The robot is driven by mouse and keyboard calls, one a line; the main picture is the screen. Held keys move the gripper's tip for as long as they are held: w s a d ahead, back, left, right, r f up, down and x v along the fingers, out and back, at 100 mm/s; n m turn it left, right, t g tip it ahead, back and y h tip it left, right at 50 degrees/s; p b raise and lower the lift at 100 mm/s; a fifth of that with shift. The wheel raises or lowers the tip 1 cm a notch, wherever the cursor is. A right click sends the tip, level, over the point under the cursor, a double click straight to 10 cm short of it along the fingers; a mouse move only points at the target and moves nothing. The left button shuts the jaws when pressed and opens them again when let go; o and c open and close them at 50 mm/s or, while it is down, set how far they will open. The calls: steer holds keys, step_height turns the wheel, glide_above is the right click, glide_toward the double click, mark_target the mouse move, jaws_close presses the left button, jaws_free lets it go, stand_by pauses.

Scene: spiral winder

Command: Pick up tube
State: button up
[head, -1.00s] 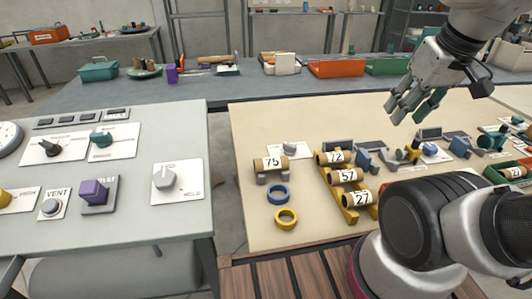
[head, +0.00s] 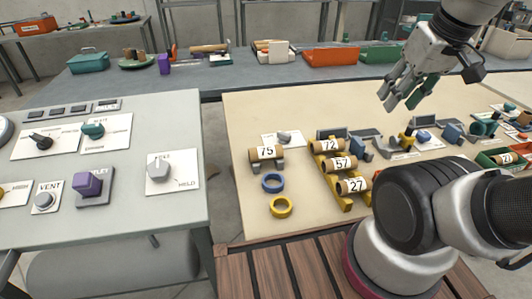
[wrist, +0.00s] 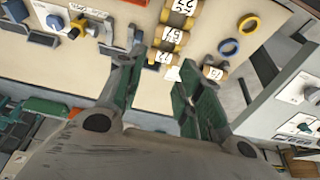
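Several brown cardboard tubes with white number labels are on the beige table. Tube 75 (head: 255,155) rests on its own grey stand at the left. Tube 72 (head: 318,147), tube 57 (head: 331,165) and tube 27 (head: 344,188) lie in a row on a yellow rack (head: 347,206). The wrist view also shows tube 72 (wrist: 156,66) and tube 75 (wrist: 221,74) beyond the fingers. My gripper (head: 401,95) is above the table, right of and higher than the tubes. Its fingers (wrist: 160,88) are apart, with nothing held between them.
A blue ring (head: 272,174) and a yellow ring (head: 281,198) lie in front of tube 75. A grey control desk (head: 130,215) with knobs stands at left, across a gap. Small fixtures and a green bin (head: 487,160) are at right.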

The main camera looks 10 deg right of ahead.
steer(key=o, duration=0.5)
steer(key=shift+a, duration=0.25)
steer(key=o, duration=0.9)
steer(key=w+a+f+n+g, duration=0.1)
steer(key=a+f, duration=0.1)
steer(key=w+a+f+n+g, duration=0.1)
steer(key=w+a, duration=0.1)
steer(key=w+a+f+n+g, duration=0.1)
steer(key=a+f, duration=0.1)
steer(key=shift+w+f, duration=0.3)
steer(key=shift+w, duration=0.05)
steer(key=shift+o, duration=0.2)
steer(key=m+g, duration=0.1)
steer(key=m, duration=0.1)
glide_above(267, 150)
step_height(267, 150, down, 12)
steer(key=shift+d, duration=0.1)
steer(key=shift+f+m, duration=0.1)
steer(key=shift+m, duration=0.3)
steer(key=shift+f, duration=0.4)
steer(key=shift+a+f, duration=0.2)
steer(key=shift+f, duration=3.2)
